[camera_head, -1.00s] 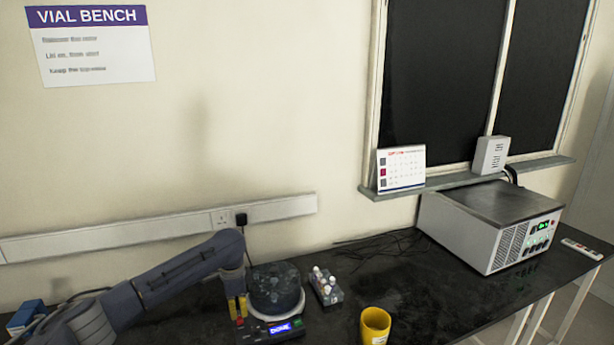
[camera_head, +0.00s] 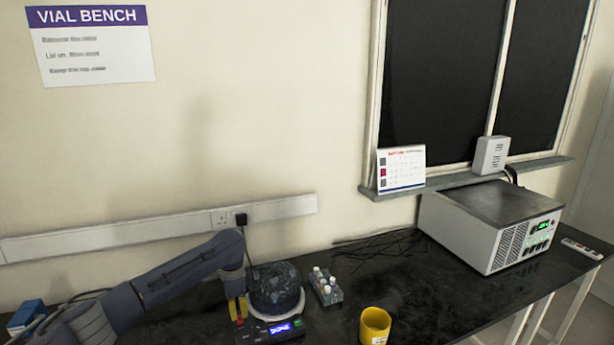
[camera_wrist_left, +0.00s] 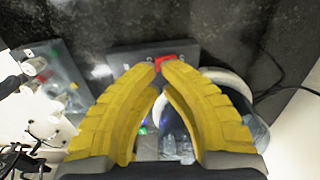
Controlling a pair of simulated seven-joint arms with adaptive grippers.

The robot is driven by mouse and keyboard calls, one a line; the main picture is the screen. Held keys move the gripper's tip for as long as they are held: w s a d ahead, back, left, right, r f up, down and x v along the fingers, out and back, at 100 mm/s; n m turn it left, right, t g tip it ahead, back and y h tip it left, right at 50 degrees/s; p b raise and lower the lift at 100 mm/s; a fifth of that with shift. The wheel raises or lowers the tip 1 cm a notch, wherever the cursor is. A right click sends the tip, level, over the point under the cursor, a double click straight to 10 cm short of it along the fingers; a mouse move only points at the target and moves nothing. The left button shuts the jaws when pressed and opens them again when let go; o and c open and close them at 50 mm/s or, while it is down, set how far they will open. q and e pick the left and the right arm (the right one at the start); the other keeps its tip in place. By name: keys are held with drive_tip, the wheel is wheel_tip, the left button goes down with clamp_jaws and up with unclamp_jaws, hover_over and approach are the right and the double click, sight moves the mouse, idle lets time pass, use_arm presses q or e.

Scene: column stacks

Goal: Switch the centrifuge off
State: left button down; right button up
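The centrifuge (camera_head: 277,290) stands on the dark bench at the lower middle, a round drum with a dark, see-through top. Its front panel has a lit blue display (camera_head: 281,329), apparently reading "DONE", and small coloured controls. My left gripper (camera_head: 238,312) points down at the panel's left end with its yellow fingers. Nothing shows between the fingers. The drum (camera_wrist_left: 222,88) is partly hidden behind them. My right gripper is out of view.
A rack of white-capped vials (camera_head: 326,287) stands close right of the centrifuge, and a yellow cup (camera_head: 375,325) is in front of it. A grey instrument box (camera_head: 490,225) stands at the right. Loose black cables lie behind; the bench between cup and box is clear.

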sight(240, 321)
use_arm(q)
drive_tip(key=shift+f, duration=1.9)
idle(1.2)
drive_tip(key=shift+r, duration=2.5)
